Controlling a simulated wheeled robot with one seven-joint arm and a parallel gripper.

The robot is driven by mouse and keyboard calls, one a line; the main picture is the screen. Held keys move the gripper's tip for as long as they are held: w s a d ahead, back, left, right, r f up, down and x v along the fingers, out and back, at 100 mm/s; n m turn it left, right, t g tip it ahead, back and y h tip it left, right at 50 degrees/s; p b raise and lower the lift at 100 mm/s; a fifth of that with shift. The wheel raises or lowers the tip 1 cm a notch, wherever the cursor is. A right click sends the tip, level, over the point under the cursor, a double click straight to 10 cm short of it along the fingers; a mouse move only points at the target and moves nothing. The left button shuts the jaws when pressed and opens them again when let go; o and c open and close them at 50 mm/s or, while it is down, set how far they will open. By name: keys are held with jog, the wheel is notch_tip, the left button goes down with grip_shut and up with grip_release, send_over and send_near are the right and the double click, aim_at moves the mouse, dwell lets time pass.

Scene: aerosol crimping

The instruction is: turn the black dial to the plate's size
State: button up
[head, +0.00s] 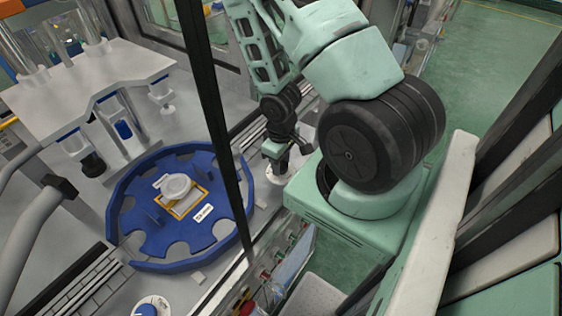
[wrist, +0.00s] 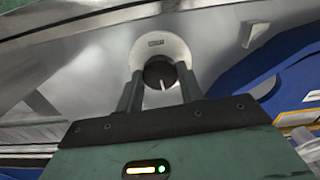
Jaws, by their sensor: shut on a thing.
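My gripper (wrist: 159,90) is shut on the black dial (wrist: 158,72), with one finger on each side of it. The dial has a white pointer line that points down and slightly right in the wrist view. It sits on a round white base (wrist: 172,45) with a small label, too small to read. In the head view my gripper (head: 279,158) reaches down over the white base (head: 277,177); the dial itself is mostly hidden there. A pale round piece (head: 177,186) lies in a yellow-framed square on the blue turntable, near a white label (head: 204,212) that I cannot read.
The blue turntable (head: 150,250) with cut-outs in its rim is left of my gripper. A dark upright post (head: 215,120) stands between them in the head view. A white and blue knob (head: 151,307) is at the bottom. A grey platform (head: 90,82) stands behind.

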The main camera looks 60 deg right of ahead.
jog(key=n+b, duration=0.1)
jog(key=n, duration=0.2)
jog(key=shift+n, duration=2.1)
jog(key=o, duration=1)
